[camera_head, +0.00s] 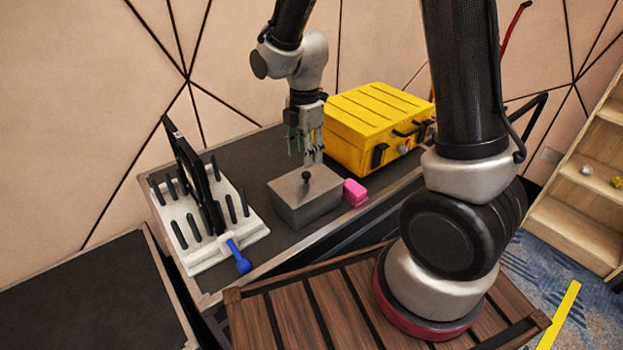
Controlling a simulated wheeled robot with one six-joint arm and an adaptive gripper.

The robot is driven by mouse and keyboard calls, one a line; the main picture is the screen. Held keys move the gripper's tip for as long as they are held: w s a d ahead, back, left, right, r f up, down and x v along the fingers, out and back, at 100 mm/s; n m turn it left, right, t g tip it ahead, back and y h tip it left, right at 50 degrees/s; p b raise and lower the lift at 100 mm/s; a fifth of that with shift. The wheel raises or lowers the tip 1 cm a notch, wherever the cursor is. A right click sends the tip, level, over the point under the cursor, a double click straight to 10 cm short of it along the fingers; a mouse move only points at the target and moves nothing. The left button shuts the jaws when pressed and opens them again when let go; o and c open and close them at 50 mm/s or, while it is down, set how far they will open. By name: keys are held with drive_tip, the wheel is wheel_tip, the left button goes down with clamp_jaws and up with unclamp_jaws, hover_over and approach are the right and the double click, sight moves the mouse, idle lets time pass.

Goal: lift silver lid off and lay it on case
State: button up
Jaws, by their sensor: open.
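A grey-silver box with a flat silver lid (291,190) stands on the dark table. A small black knob (306,176) rises from the lid. The lid appears to sit on the box; the seam is too small to make out. My gripper (310,160) points down just above the knob, open, with its fingertips close to it. I cannot tell whether the fingers are around the knob or behind it. The yellow case (372,112) stands shut behind and to the right of the box, its ribbed top bare.
A white rack (207,250) with black pegs and an upright dark panel stands left of the box. A blue-handled tool (240,259) lies at its front edge. A pink block (355,192) sits against the box's right side. A wooden shelf (575,225) stands far right.

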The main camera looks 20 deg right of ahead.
sight(306, 174)
wheel_tip(306, 174, down, 8)
drive_tip(key=shift+r, duration=0.15)
idle(0.3)
clamp_jaws()
